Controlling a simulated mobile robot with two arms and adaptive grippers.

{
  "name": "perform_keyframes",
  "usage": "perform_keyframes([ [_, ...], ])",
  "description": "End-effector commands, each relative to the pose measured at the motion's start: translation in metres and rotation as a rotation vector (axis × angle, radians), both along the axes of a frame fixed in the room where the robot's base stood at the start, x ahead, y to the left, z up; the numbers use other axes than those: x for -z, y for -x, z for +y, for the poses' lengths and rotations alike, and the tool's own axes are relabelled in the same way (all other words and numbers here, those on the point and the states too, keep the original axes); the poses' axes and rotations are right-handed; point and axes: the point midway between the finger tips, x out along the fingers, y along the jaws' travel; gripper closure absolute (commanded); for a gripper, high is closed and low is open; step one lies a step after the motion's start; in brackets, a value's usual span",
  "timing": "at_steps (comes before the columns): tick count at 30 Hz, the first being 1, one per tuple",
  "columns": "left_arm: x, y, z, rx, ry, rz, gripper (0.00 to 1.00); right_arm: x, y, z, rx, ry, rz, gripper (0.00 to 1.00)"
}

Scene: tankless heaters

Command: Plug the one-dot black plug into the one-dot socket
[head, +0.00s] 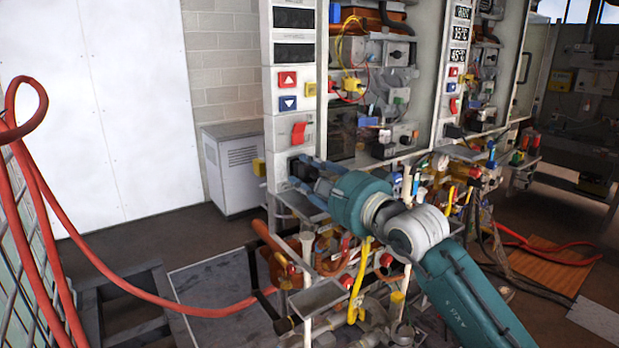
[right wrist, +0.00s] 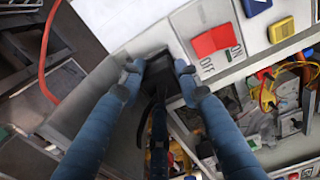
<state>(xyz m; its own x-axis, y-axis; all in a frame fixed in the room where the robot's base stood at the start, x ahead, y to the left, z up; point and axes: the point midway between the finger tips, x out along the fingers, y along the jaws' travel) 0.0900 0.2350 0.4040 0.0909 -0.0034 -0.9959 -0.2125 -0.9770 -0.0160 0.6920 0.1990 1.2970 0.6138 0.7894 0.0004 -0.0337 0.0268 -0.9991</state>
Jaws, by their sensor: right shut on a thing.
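My right gripper (head: 303,171) is at the lower part of the white control panel on the left heater. A black cord hangs from the plug between the fingers. In the head view the plug (head: 295,165) shows as a dark block at the panel face, below the red switch. The socket is hidden behind the plug, and I cannot tell how deep the plug sits. No dot marks are readable. My left gripper is not in view.
The red ON/OFF switch (right wrist: 217,39) is just beside the plug; it also shows in the head view (head: 299,132). Pipes and valves with a yellow handle (head: 361,278) crowd the space below. A red hose (head: 110,275) loops at left. A grey cabinet (head: 233,168) stands behind.

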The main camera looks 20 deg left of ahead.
Motion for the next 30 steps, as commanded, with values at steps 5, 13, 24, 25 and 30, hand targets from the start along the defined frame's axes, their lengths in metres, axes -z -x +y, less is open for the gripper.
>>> perform_keyframes([
  [5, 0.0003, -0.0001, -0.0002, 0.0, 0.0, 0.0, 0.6, -0.0003, 0.0, 0.0, 0.0, 0.0, 0.0, 0.9],
  [13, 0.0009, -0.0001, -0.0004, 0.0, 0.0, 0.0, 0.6, -0.0001, -0.0005, 0.0009, 0.0, 0.0, 0.0, 0.9],
  [24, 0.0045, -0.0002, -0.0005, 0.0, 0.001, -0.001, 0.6, 0.0001, -0.0049, 0.0066, -0.001, 0.001, -0.001, 0.9],
  [25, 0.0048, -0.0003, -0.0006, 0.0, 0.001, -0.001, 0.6, 0.0001, -0.0052, 0.0071, -0.001, 0.001, -0.001, 0.9],
  [30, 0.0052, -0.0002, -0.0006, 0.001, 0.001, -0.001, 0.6, 0.0001, -0.0068, 0.0085, 0.0, 0.001, 0.001, 0.57],
])
